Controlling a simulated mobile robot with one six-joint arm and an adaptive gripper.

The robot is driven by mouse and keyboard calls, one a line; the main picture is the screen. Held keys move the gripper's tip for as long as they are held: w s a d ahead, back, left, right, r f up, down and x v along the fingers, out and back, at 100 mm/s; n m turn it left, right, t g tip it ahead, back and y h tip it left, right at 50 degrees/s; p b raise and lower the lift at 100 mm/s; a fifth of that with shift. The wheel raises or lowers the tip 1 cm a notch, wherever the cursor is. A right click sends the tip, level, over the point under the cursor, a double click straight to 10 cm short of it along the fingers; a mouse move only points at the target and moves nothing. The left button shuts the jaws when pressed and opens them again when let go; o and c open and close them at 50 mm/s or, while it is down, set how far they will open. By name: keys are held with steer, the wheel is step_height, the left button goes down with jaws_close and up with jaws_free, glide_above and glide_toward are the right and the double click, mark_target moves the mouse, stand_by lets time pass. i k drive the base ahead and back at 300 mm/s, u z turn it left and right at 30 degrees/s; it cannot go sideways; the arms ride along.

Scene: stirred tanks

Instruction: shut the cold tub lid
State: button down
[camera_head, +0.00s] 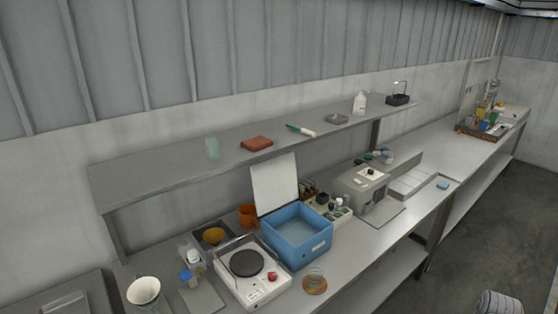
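The cold tub (299,240) is a blue, open-topped box on the grey bench, near the middle of the head view. Its lid (275,184) is a pale flat panel that stands up, tilted back a little, at the tub's rear edge. The lid is open and the tub's blue inside shows. Its upper edge is close to the front of the shelf above. My gripper is not clearly in view.
A white hotplate (250,270) stands left of the tub, and a grey machine (362,194) stands to the right. A glass dish on a round brown mat (315,284) lies in front. The long shelf (183,167) overhangs the back of the bench.

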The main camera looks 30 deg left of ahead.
mark_target(274, 179)
steer(key=z, duration=0.05)
steer(key=k, duration=1.65)
steer(key=u, duration=0.75)
steer(key=i, duration=1)
steer(key=z, duration=0.05)
